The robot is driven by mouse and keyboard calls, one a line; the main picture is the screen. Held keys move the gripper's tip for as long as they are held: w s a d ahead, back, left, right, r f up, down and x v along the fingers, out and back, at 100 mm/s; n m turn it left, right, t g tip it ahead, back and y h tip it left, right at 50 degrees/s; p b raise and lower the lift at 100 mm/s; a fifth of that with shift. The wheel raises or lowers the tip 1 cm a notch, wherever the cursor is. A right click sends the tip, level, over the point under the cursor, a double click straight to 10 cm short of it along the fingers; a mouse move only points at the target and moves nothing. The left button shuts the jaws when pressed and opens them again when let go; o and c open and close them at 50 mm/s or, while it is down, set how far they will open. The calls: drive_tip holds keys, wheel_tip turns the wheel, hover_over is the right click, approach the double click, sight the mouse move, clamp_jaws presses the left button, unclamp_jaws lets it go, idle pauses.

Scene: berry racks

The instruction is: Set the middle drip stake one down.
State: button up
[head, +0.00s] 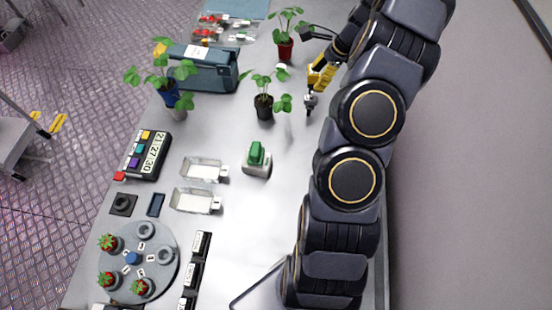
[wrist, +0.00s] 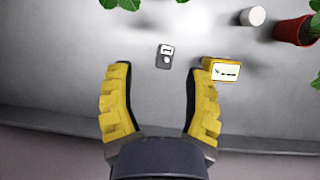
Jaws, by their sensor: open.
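My gripper (head: 320,75) is over the far right part of the table, its yellow fingers spread wide and empty in the wrist view (wrist: 160,105). A small grey piece (wrist: 165,55) with a pale marked window and a round spot lies ahead of the fingers, near the line midway between them and apart from them. A small grey shape under the gripper in the head view may be this piece. I cannot tell for sure which thing is the middle drip stake.
A yellow box with a display (wrist: 221,70) is beside the right finger. A white cylinder (wrist: 252,16) stands near the red pot. A green-topped block (head: 257,158), clear trays (head: 203,169), a timer panel (head: 145,155) and a round turntable (head: 165,275) are nearer. The table (head: 285,215) is bare right of the block.

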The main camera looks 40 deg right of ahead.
drive_tip(key=s+a+r+n+g, duration=0.2)
drive_tip(key=a+r+n, duration=0.45)
drive_tip(key=a, duration=0.55)
drive_tip(key=s+a+r+n+g, duration=0.1)
drive_tip(key=s+a+r+n, duration=0.1)
drive_tip(key=a+r+n, duration=0.75)
drive_tip(key=s+a+n+g+h, duration=0.1)
drive_tip(key=s+a+n, duration=0.4)
drive_tip(key=s, duration=0.4)
drive_tip(key=s+a+n+h, duration=0.2)
drive_tip(key=s+a+n, duration=0.2)
drive_tip(key=s, duration=0.5)
drive_tip(key=shift+s+a+f+n+g, duration=0.35)
drive_tip(key=shift+a+f+n+g, duration=0.05)
drive_tip(key=shift+a, duration=0.35)
